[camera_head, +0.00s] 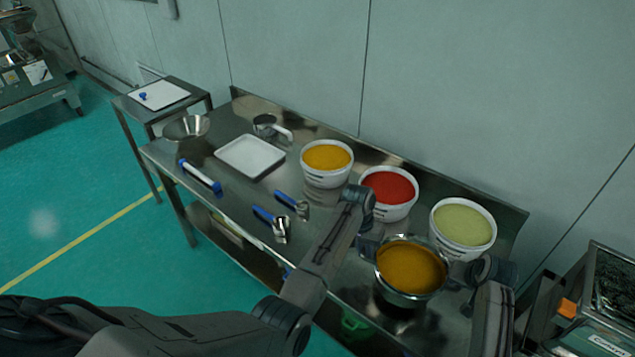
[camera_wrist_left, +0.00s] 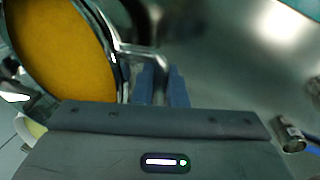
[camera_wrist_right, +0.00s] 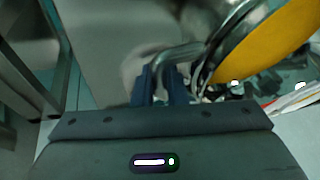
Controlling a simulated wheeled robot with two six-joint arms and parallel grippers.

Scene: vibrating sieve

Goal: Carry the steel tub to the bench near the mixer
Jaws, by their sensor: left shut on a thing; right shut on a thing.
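The steel tub (camera_head: 402,297), filled with orange-yellow material, is at the near right part of the steel bench (camera_head: 232,187). It looks level; I cannot tell whether its base touches the bench. My left gripper (camera_head: 368,246) is shut on the handle at the tub's left side, and the handle shows between its fingers (camera_wrist_left: 160,78) in the left wrist view. My right gripper (camera_head: 468,277) is shut on the opposite handle, seen between its fingers (camera_wrist_right: 164,76) in the right wrist view. No mixer is clearly identifiable.
White buckets of orange (camera_head: 327,177), red (camera_head: 395,209) and pale green (camera_head: 465,245) material stand behind the tub. A white tray (camera_head: 250,157), a steel bowl (camera_head: 186,129) and blue-handled tools (camera_head: 270,220) lie further left. A machine (camera_head: 600,300) stands at right.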

